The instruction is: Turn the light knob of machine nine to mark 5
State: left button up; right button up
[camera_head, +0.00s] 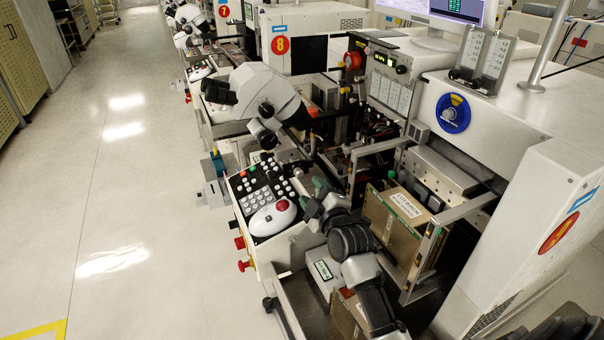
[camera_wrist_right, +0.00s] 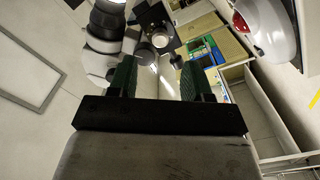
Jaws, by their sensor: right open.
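The nearest machine (camera_head: 520,125) stands in front of machine eight (camera_head: 296,50). Its red number disc (camera_head: 558,235) is seen too obliquely to read. A small black knob (camera_head: 401,69) sits beside a green display on its upper panel. I cannot tell whether this is the light knob, and its mark is too small to read. My right gripper (camera_head: 316,197) is above the front of this machine, near its control panel (camera_head: 262,185), apart from the black knob. In the right wrist view its green fingers (camera_wrist_right: 157,82) are spread with nothing between them. My left gripper does not show.
A white microscope (camera_head: 265,92) stands beyond the control panel. A white mouse-like controller (camera_head: 273,217) with a red button lies on the panel. The aisle floor (camera_head: 120,190) at left is clear.

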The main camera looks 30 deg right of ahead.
aim_at(301, 175)
jog(key=w, duration=0.7)
jog(key=shift+d+f+p, duration=0.1)
jog(key=shift+d+p, duration=0.15)
jog(key=shift+p, duration=0.15)
jog(key=shift+c, duration=0.5)
grip_shut()
